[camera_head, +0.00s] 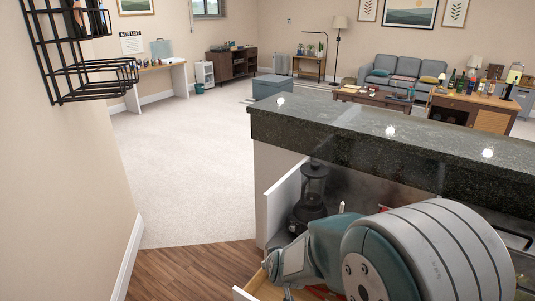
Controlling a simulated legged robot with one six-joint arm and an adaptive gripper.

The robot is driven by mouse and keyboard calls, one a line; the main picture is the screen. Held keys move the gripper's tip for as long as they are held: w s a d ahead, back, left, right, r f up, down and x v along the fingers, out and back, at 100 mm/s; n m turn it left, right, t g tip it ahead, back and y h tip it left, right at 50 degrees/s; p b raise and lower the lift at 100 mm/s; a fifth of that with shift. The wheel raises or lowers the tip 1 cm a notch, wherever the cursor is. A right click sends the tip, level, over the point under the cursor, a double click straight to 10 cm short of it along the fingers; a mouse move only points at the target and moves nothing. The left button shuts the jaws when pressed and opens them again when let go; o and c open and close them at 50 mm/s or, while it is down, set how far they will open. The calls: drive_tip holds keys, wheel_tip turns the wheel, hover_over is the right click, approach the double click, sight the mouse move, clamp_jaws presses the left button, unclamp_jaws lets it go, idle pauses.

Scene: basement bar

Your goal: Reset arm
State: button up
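My arm, with a large grey and white banded joint and a teal link, fills the lower right of the head view. It is folded low beside the bar counter (400,150), over open drawers or shelves. A small silver part at its far end, perhaps my gripper (288,268), hangs at the drawer area. Its fingers are too small and partly hidden, so I cannot tell whether they are open or hold anything.
A dark blender (312,195) stands under the counter top, close beside my arm. An open drawer front (283,205) juts out to the left. A black wire rack (90,75) hangs on the left wall. The carpet (190,165) between wall and counter is clear.

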drive_tip(key=s+d+r+m+g, duration=0.1)
drive_tip(key=s+d+r, duration=0.2)
drive_tip(key=s+r, duration=0.25)
drive_tip(key=s+d+r+m, duration=0.1)
drive_tip(key=s+d+r, duration=0.35)
drive_tip(key=r, duration=0.25)
drive_tip(key=s+d+r+m+g+h, duration=0.1)
drive_tip(key=s+d+r, duration=0.1)
drive_tip(key=s, duration=0.5)
drive_tip(key=s+d+r+m+g, duration=0.1)
drive_tip(key=s+d, duration=0.3)
drive_tip(key=s, duration=0.4)
drive_tip(key=shift+s+d+r+h, duration=0.2)
drive_tip(key=shift+s+r+h, duration=0.15)
drive_tip(key=shift+r, duration=0.55)
